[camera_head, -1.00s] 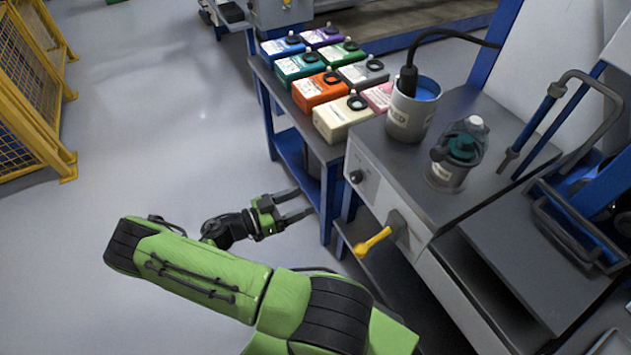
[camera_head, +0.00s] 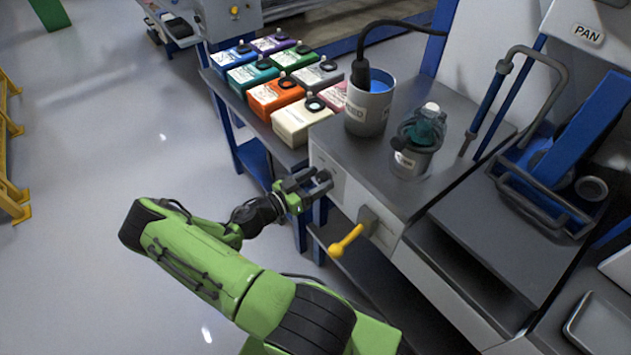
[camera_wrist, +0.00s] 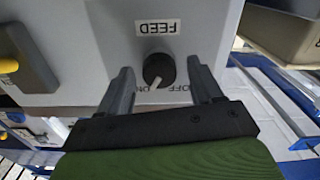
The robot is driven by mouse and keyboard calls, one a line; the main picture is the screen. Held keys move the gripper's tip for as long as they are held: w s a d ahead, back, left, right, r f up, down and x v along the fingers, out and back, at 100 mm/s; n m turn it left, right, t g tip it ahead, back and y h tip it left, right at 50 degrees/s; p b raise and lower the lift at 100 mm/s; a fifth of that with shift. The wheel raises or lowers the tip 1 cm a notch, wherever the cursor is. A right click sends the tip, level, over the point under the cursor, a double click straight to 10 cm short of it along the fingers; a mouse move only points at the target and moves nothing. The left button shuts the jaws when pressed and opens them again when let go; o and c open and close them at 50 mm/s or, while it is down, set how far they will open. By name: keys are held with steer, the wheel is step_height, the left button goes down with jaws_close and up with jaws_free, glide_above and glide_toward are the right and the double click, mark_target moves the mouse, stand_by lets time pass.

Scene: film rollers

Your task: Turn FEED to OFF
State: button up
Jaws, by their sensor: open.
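The FEED knob (camera_wrist: 158,69) is round and dark with a white pointer line, on a pale panel in the wrist view. The FEED label (camera_wrist: 158,27) appears upside down above it, and OFF and ON lettering (camera_wrist: 170,97) lies below, partly hidden. The pointer slants down and slightly left in the picture, toward the ON side. My gripper (camera_wrist: 156,72) is open, one finger on each side of the knob, with gaps visible. In the head view my gripper (camera_head: 317,182) is at the cabinet's front panel and largely covers the knob.
A yellow-handled lever (camera_head: 346,241) sticks out right of my gripper. On the cabinet top (camera_head: 375,165) stand a blue-filled container (camera_head: 369,112) and a clear vessel (camera_head: 418,140). Coloured boxes (camera_head: 276,95) stand on the bench at left. Open floor lies left.

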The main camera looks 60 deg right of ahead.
steer(key=shift+c, duration=0.5)
steer(key=c, duration=1)
steer(key=shift+o, duration=0.2)
steer(key=n+p, duration=0.1)
steer(key=n, duration=0.4)
steer(key=shift+w+n, duration=0.1)
steer(key=shift+n, duration=0.3)
steer(key=n+p, duration=0.1)
steer(key=n, duration=0.4)
steer(key=shift+n, duration=0.4)
steer(key=shift+f+n, duration=0.1)
steer(key=shift+n, duration=0.2)
steer(key=o, duration=1.1)
steer(key=shift+c, duration=0.2)
